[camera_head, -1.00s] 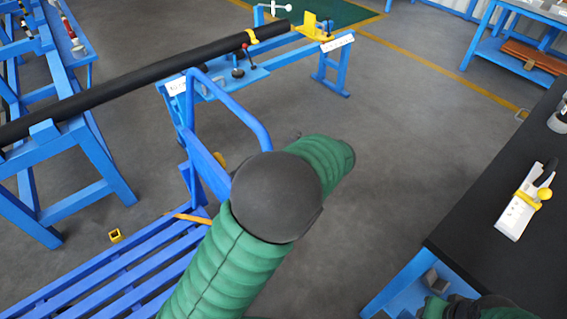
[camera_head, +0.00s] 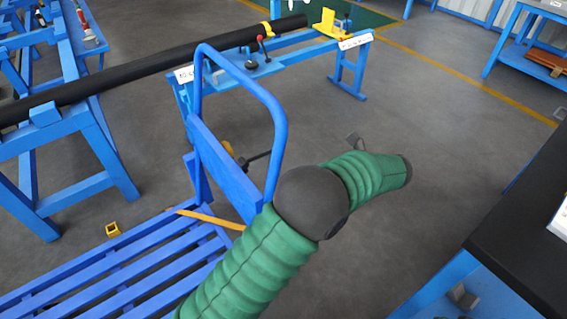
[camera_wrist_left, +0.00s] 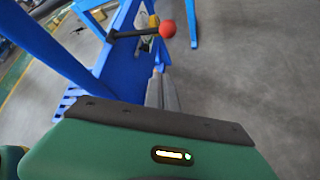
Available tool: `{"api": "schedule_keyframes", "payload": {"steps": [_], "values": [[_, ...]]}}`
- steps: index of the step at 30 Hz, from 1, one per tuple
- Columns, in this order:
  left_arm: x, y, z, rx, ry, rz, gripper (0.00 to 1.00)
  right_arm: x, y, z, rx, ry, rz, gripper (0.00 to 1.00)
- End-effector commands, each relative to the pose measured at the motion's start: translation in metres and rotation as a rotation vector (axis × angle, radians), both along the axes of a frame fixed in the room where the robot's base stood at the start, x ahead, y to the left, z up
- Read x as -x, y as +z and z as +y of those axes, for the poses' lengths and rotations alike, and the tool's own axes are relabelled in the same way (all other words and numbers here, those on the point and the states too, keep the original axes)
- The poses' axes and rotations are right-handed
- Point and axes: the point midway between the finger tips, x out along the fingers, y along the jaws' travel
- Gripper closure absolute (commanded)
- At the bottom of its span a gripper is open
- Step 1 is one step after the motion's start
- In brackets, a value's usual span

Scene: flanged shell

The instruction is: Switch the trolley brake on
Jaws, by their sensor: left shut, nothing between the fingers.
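The blue trolley (camera_head: 130,272) with a slatted deck and an upright handle frame (camera_head: 280,130) stands at lower left in the head view. A black brake lever (camera_head: 258,157) sticks out beside a yellow part behind the frame. In the left wrist view the lever (camera_wrist_left: 135,33) ends in a red ball (camera_wrist_left: 167,29), ahead of my fingers. My left gripper (camera_wrist_left: 159,72) is shut and empty, apart from the ball in that picture; the exact gap is unclear. In the head view my green left arm covers part of the trolley. My right gripper is not in view.
A long black pipe (camera_head: 150,72) lies across blue stands at the back left. A black-topped bench (camera_head: 520,245) stands at right. A small yellow block (camera_head: 113,229) is by the trolley. Grey floor (camera_head: 440,130) is clear between trolley and bench.

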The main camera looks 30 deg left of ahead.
Motion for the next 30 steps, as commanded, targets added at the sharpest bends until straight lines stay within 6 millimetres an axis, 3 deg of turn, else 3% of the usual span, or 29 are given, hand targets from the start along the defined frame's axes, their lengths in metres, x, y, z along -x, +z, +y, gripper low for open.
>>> {"api": "schedule_keyframes", "payload": {"steps": [8, 22, 24, 30], "values": [[0.0, -0.006, 0.008, 0.0, 0.002, -0.001, 1.0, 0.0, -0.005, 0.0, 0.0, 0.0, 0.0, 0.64], [-0.002, -0.061, 0.089, 0.002, 0.004, -0.002, 1.0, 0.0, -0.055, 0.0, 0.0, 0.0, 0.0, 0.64], [-0.013, -0.044, 0.087, 0.003, 0.001, -0.009, 1.0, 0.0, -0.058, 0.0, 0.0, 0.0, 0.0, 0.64], [-0.024, -0.023, 0.09, 0.001, 0.001, -0.004, 1.0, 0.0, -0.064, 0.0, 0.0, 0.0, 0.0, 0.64]]}}
